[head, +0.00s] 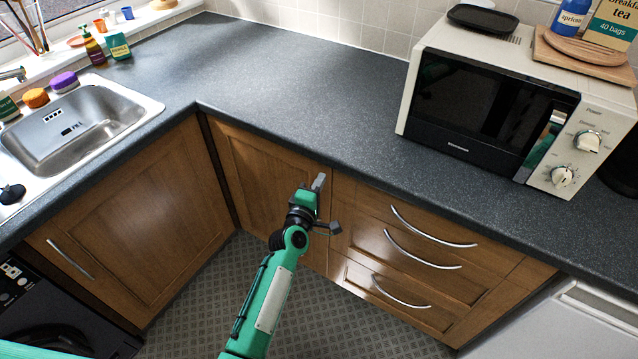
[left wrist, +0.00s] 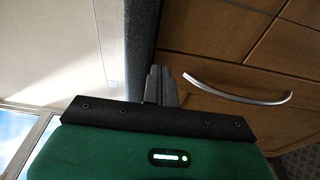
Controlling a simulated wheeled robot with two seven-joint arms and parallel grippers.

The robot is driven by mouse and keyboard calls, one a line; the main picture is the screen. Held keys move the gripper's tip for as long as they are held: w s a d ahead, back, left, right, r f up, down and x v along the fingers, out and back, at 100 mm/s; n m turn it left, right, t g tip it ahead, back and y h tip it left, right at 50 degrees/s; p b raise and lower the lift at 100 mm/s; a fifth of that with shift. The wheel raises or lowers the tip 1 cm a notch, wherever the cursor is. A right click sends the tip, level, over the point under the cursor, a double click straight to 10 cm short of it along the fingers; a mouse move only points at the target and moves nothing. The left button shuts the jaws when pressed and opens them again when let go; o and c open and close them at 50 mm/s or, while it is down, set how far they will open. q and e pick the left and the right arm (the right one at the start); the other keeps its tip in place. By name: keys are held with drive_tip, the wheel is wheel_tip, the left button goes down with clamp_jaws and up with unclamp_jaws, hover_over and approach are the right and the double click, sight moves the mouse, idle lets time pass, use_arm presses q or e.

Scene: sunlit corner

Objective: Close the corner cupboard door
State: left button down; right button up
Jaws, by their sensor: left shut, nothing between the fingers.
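The corner cupboard door (head: 262,165) is a brown wooden panel under the worktop, between the sink cupboard and the drawers. It looks about in line with the drawer fronts; I cannot tell whether a small gap is left. My left gripper (head: 319,184) is in front of the door's right side, just below the worktop edge. It is shut and empty, and I cannot tell whether it touches the wood. In the left wrist view its fingers (left wrist: 161,85) point at wooden fronts, beside a curved metal handle (left wrist: 240,96). My right gripper is not in view.
Drawers with curved handles (head: 432,228) are right of the door. The sink cupboard (head: 135,225) is on the left. The worktop (head: 285,75) is above, with a microwave (head: 490,110) at right and a sink (head: 75,125) at left. The tiled floor (head: 215,300) in front is clear.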

use_arm(q)
drive_tip(key=b+v, duration=0.1)
drive_tip(key=v, duration=1.3)
drive_tip(key=s+a+f+m+g+y, duration=0.1)
drive_tip(key=s+f+m+g, duration=0.3)
drive_tip(key=f, duration=0.8)
drive_tip(key=s+a+f+m+g+p, duration=0.15)
drive_tip(key=s+f, duration=0.35)
drive_tip(key=f, duration=0.7)
drive_tip(key=s+a+f+m+g+y, duration=0.1)
drive_tip(key=s+f+m+g, duration=0.3)
drive_tip(key=f, duration=0.8)
drive_tip(key=s+a+f+m+g+y, duration=0.1)
drive_tip(key=s+a+f, duration=0.3)
drive_tip(key=s, duration=0.6)
drive_tip(key=s+a+f+m+g+y, duration=0.1)
drive_tip(key=s+a+f+m+g, duration=0.2)
drive_tip(key=s+f, duration=0.4)
drive_tip(key=s+a+f+m+g+y+p, duration=0.1)
drive_tip(key=s+a+f, duration=0.5)
drive_tip(key=s, duration=0.9)
drive_tip(key=shift+s+a+m+g, duration=0.3)
drive_tip(key=shift+m+g, duration=0.55)
drive_tip(key=shift+m, duration=0.4)
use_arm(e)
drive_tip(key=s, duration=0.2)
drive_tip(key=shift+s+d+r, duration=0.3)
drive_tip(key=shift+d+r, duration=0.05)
use_arm(q)
drive_tip(key=shift+f, duration=0.1)
